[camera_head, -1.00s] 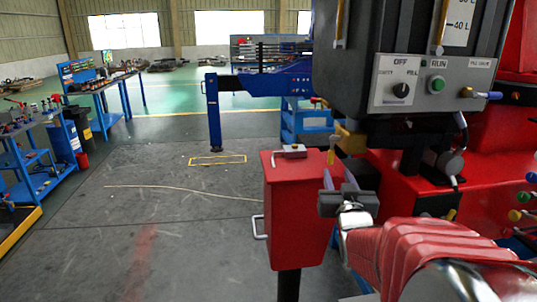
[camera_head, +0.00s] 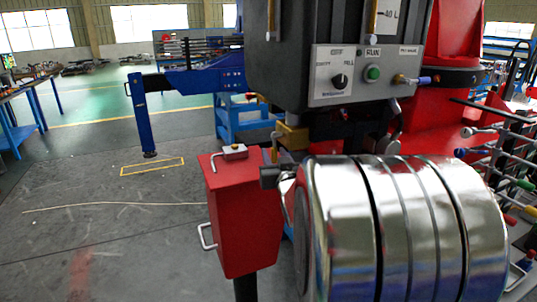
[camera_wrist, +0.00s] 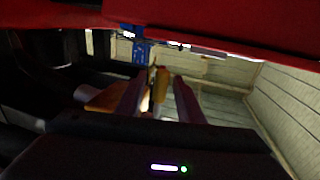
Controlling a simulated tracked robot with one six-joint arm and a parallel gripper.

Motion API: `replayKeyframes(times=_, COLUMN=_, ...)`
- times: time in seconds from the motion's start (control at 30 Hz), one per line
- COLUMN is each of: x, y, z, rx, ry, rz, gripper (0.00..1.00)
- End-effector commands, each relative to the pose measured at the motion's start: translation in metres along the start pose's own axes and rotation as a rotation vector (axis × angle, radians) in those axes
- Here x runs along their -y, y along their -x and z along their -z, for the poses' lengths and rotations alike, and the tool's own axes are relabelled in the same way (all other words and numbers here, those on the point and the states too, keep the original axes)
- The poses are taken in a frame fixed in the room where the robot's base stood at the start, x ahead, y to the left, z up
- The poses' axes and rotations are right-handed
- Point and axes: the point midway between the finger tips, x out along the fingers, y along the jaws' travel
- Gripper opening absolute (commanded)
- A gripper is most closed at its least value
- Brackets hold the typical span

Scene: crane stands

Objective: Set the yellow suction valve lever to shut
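The yellow suction valve lever (camera_head: 274,148) is a short, roughly vertical strip beside the brass valve body (camera_head: 292,136), under the grey tank and above the red box. In the wrist view the yellow lever (camera_wrist: 161,78) shows between the two fingertips of my gripper (camera_wrist: 157,88), with brass-coloured metal at left. The fingers stand apart, with a gap around the lever; I cannot tell whether either touches it. In the head view only the dark block of my gripper (camera_head: 270,177) shows, just below the lever. My chrome arm link hides the rest.
Coloured-knob levers (camera_head: 500,170) are at right. A blue stand leg (camera_head: 143,118) is behind; open floor lies left.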

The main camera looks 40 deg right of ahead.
Motion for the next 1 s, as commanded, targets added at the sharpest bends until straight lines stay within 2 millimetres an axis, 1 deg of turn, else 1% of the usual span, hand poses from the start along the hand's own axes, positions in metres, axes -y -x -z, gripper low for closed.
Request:
replayKeyframes(times=0.23, x=0.0024, y=-0.0007, z=0.0001, rx=0.0, ry=0.0, rz=0.004, gripper=0.34)
replayKeyframes(times=0.27, x=0.0026, y=-0.0007, z=0.0001, rx=0.0, ry=0.0, rz=0.005, gripper=0.33)
replayKeyframes(times=0.73, x=0.0041, y=-0.0007, z=0.0001, rx=0.0, ry=0.001, rz=0.007, gripper=0.0)
replayKeyframes(times=1.0, x=0.0044, y=-0.0007, z=0.0001, rx=0.0, ry=0.0, rz=0.007, gripper=0.0)
